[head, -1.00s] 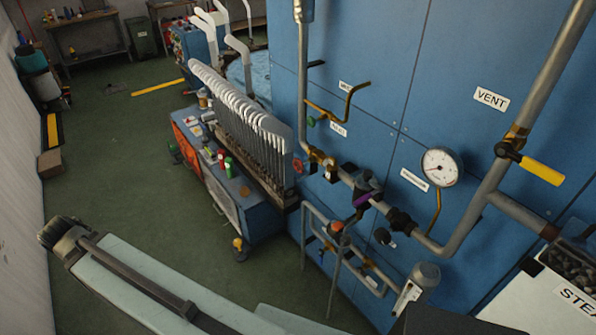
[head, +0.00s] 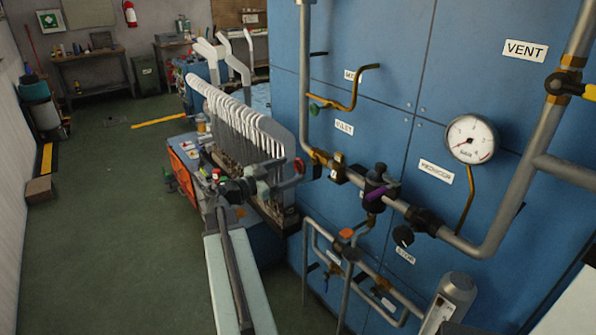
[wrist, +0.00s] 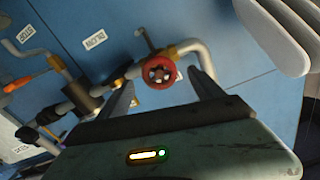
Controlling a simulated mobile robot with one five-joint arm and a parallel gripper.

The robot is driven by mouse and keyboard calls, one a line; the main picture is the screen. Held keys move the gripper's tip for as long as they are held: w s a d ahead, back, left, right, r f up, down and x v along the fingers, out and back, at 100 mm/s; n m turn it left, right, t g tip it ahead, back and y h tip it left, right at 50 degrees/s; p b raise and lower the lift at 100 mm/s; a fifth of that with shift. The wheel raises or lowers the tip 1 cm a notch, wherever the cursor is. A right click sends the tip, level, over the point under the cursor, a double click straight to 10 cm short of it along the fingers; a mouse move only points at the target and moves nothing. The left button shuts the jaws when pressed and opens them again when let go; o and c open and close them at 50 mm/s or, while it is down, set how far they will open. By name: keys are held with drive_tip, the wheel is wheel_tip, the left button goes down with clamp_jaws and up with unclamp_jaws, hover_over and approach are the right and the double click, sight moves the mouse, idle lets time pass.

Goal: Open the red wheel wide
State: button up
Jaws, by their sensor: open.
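The red wheel (wrist: 159,72) is a small round handwheel on the inlet piping of the blue machine. In the wrist view it faces me, between my fingers and beyond them. In the head view the red wheel (head: 299,165) shows small, at the left end of the pipe run. My gripper (wrist: 162,80) is open, with one dark finger on each side of the wheel in the picture. I see no clear contact, and the gap in depth is hard to judge.
The blue machine panel (head: 375,95) carries pipes, a pressure gauge (head: 471,139) and other valves to the right of the wheel. A rack of white sock boards (head: 235,115) stands close on the left. Open green floor (head: 110,230) lies further left.

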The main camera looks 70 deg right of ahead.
sight(298, 167)
drive_tip(key=x, duration=0.4)
drive_tip(key=shift+s+d, duration=0.2)
drive_tip(key=shift+d, duration=0.15)
drive_tip(key=c, duration=1.4)
drive_tip(key=shift+a+f, duration=0.1)
drive_tip(key=shift+a, duration=0.05)
drive_tip(key=shift+n, duration=0.3)
